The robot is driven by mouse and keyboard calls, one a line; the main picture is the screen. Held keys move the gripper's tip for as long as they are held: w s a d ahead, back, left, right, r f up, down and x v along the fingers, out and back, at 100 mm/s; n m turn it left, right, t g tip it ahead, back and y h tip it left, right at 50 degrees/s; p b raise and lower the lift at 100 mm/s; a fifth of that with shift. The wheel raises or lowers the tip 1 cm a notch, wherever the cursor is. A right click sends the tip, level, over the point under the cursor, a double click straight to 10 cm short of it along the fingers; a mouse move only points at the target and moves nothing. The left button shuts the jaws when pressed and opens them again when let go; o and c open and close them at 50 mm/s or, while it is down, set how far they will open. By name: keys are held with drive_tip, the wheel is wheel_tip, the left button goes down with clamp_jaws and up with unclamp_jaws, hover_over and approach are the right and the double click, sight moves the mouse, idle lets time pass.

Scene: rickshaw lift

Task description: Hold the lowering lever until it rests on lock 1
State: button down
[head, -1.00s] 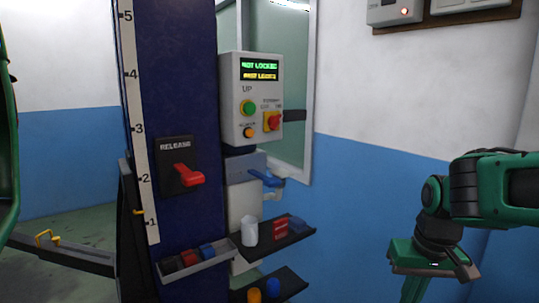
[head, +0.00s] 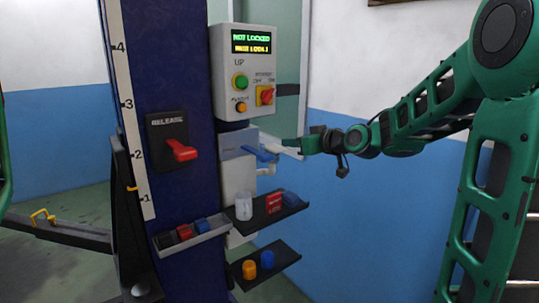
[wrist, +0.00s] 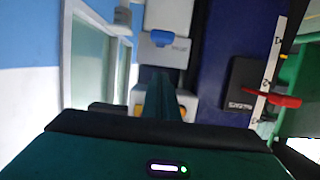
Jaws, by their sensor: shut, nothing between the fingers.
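A blue lever (head: 262,154) sticks out to the right from a grey unit (head: 236,146) on the dark blue column (head: 175,70); it also shows in the wrist view (wrist: 162,38). My gripper (head: 292,147) is shut and empty, just right of the blue lever; I cannot tell whether it touches. In the wrist view its closed fingers (wrist: 165,95) point towards the grey unit. A red RELEASE lever (head: 181,151) sits on a black plate on the column's front. A yellow pointer (head: 132,188) stands between 1 and 2 on the white scale (head: 130,110), nearer 1.
The control box (head: 245,72) above reads NOT LOCKED, with a blurred yellow line below. It has a green button and a red knob. Below the lever, a shelf (head: 256,218) holds a white cylinder, a red block and a blue item.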

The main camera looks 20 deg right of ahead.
drive_tip(key=shift+w+a+r, duration=0.1)
drive_tip(key=shift+w+r, duration=0.05)
drive_tip(key=shift+r, duration=0.1)
drive_tip(key=w+a+f, duration=0.3)
drive_tip(key=w+f, duration=0.3)
drive_tip(key=w, duration=0.3)
drive_tip(key=shift+f, duration=0.3)
idle(0.4)
